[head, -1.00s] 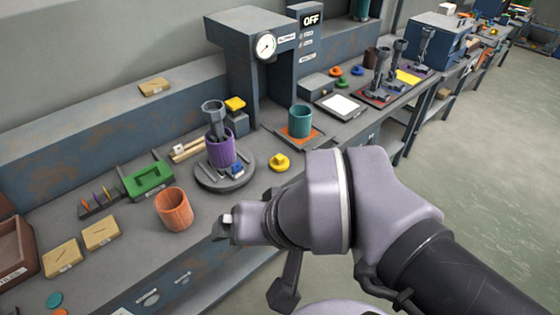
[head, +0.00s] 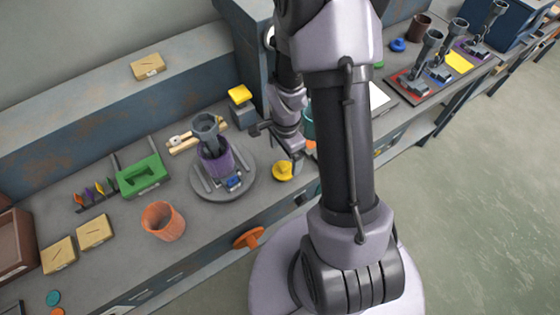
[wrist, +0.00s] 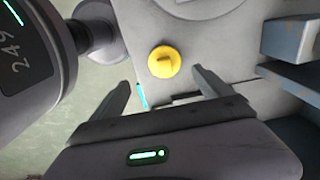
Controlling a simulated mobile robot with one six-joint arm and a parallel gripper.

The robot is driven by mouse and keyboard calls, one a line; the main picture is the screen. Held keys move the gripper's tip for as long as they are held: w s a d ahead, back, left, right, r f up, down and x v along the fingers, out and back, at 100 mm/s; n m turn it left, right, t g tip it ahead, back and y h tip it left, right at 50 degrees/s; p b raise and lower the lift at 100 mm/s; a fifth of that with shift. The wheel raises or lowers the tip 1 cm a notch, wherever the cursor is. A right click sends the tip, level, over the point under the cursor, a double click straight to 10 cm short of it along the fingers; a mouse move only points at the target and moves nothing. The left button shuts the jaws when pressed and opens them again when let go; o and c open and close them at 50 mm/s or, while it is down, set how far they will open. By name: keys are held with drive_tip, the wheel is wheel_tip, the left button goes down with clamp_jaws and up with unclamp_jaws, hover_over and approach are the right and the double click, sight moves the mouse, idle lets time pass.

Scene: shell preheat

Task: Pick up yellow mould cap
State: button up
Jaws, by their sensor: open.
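The yellow mould cap (head: 283,171) is a small round cap with a raised grip. It sits on the bench near its front edge, just right of the round turntable. In the wrist view the yellow mould cap (wrist: 164,62) shows a little beyond the fingertips, sideways between them. My gripper (head: 277,148) hangs above and close by the cap. In the wrist view my gripper (wrist: 162,80) is open with nothing between its fingers. My arm hides part of the bench behind it.
A small block with a yellow top (head: 240,95) is behind. An orange cup (head: 163,222) stands further left. The teal cup (head: 308,122) is mostly hidden by my arm.

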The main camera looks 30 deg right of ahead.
sight(283, 166)
drive_tip(key=f, duration=0.3)
drive_tip(key=f+b, duration=0.1)
drive_tip(key=f, duration=0.2)
drive_tip(key=w+f+b, duration=0.1)
drive_tip(key=f, duration=0.2)
drive_tip(key=shift+r, duration=0.15)
drive_tip(key=shift+c, duration=0.4)
drive_tip(key=c, duration=1.4)
drive_tip(key=shift+r, duration=0.1)
